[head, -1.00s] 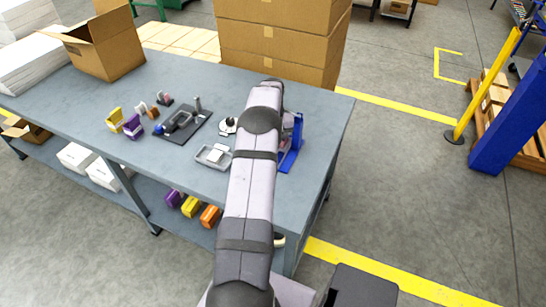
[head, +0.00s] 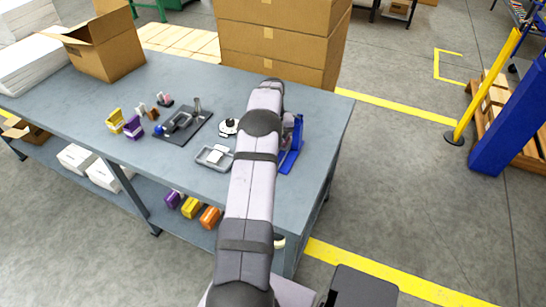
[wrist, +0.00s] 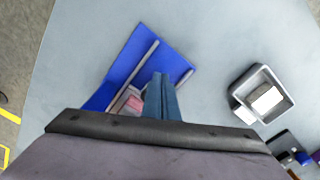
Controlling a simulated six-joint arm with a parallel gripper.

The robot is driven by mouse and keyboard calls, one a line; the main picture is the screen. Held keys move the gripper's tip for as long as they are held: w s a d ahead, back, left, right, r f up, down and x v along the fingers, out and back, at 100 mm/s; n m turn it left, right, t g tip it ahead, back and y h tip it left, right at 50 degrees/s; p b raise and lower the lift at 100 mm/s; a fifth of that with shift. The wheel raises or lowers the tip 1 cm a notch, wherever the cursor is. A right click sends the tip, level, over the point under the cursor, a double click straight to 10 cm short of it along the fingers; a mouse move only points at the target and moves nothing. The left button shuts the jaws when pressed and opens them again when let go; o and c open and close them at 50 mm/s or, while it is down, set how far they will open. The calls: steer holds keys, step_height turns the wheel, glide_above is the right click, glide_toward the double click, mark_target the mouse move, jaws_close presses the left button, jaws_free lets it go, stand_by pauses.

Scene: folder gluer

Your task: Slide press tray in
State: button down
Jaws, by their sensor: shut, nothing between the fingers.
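A blue press (head: 293,148) stands near the right end of the table, partly hidden by my arm in the head view. In the wrist view its blue base plate (wrist: 127,55) shows with two pale rails across it. A small pinkish and grey block (wrist: 127,103) sits at the lower part of the press, partly covered by my wrist. I cannot tell which part is the press tray. My gripper (wrist: 161,82) is shut and empty, its fingers over the base plate beside the pinkish block. I cannot tell whether they touch anything. The head view hides the fingers behind my arm.
A grey tray (wrist: 238,88) holding a white block lies to the right in the wrist view. In the head view, a dark mat (head: 176,137) with a grey fixture and several small coloured parts lie further left. Tall cardboard boxes (head: 283,42) stand behind the table.

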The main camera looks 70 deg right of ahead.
step_height(320, 180, up, 7)
steer(key=p, duration=0.4)
stand_by(0.5)
stand_by(0.4)
steer(key=w+a+r+n, duration=0.35)
steer(key=w+a, duration=0.45)
steer(key=a, duration=0.5)
steer(key=w+a+r+n, duration=0.2)
steer(key=w+a+r, duration=0.3)
steer(key=w+a, duration=0.65)
steer(key=s+a+r+n, duration=0.15)
steer(key=s+a, duration=0.25)
steer(key=a, duration=0.6)
steer(key=s+a+n, duration=0.2)
steer(key=s+a, duration=0.1)
steer(key=a, duration=0.8)
steer(key=s+a+f+n, duration=0.1)
steer(key=s+a+n, duration=0.2)
steer(key=s+a, duration=0.5)
steer(key=shift+s+a+f, duration=0.4)
steer(key=shift+s, duration=0.45)
